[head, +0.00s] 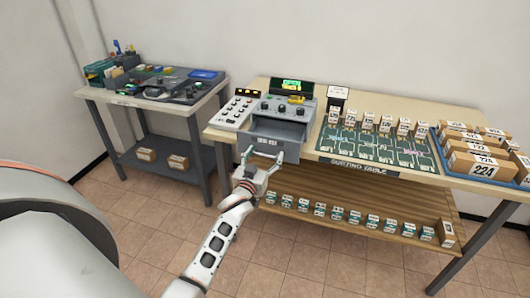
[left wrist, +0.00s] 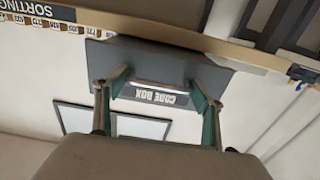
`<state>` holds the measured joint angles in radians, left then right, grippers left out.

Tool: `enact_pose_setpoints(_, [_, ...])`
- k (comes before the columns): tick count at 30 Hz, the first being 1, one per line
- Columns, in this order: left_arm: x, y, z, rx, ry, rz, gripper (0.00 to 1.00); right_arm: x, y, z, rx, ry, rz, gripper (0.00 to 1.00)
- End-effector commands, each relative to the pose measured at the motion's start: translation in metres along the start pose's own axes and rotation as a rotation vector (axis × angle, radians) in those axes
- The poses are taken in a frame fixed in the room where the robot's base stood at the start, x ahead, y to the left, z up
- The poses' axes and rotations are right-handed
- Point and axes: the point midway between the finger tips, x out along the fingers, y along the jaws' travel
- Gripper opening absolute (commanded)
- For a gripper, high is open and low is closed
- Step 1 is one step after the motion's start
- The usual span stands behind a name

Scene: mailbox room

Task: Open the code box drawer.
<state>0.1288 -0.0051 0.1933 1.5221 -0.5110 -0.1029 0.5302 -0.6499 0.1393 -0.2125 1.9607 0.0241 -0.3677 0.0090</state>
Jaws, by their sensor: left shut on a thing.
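The code box (head: 283,109) is a grey unit with knobs and a small green screen on the sorting table. Its drawer (head: 275,132) is pulled out toward me, with its hollow inside showing. In the left wrist view the grey drawer front (left wrist: 150,62) carries an upside-down "CODE BOX" label (left wrist: 158,97) and a pale handle (left wrist: 158,84). My left gripper (head: 262,154) is at the drawer front, its fingers on either side of the handle and shut on it. The left wrist view shows both fingers (left wrist: 157,85). My right gripper is not in view.
A keypad panel (head: 236,110) stands left of the code box. A green sorting mat (head: 375,147) with small boxes and a blue tray (head: 477,164) of cartons lie to the right. A shelf (head: 350,208) with small boxes runs below. A grey workbench (head: 125,97) stands at left.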

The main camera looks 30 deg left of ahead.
Motion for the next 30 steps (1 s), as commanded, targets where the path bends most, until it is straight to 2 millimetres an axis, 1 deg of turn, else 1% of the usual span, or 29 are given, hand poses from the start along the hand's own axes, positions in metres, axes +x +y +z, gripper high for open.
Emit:
enact_pose_setpoints(1, [0.000,0.003,-0.001,-0.006,0.003,0.004,0.30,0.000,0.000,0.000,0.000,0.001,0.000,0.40])
enact_pose_setpoints(6, [0.000,0.003,-0.001,-0.007,0.003,0.004,0.30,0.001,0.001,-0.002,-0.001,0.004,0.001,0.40])
enact_pose_setpoints(7, [0.000,0.003,-0.001,-0.007,0.003,0.004,0.74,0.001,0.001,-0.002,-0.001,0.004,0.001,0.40])
enact_pose_setpoints(16, [-0.001,0.001,0.000,-0.003,0.002,0.002,0.74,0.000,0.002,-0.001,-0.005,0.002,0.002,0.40])
enact_pose_setpoints(20, [-0.010,0.001,0.001,-0.002,0.001,0.002,0.74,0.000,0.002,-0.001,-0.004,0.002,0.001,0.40])
enact_pose_setpoints(23, [-0.025,0.001,0.001,-0.003,0.001,0.002,0.74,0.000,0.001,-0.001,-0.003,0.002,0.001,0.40])
enact_pose_setpoints(30, [-0.073,0.002,0.001,-0.005,-0.001,0.003,0.74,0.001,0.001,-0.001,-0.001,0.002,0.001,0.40])
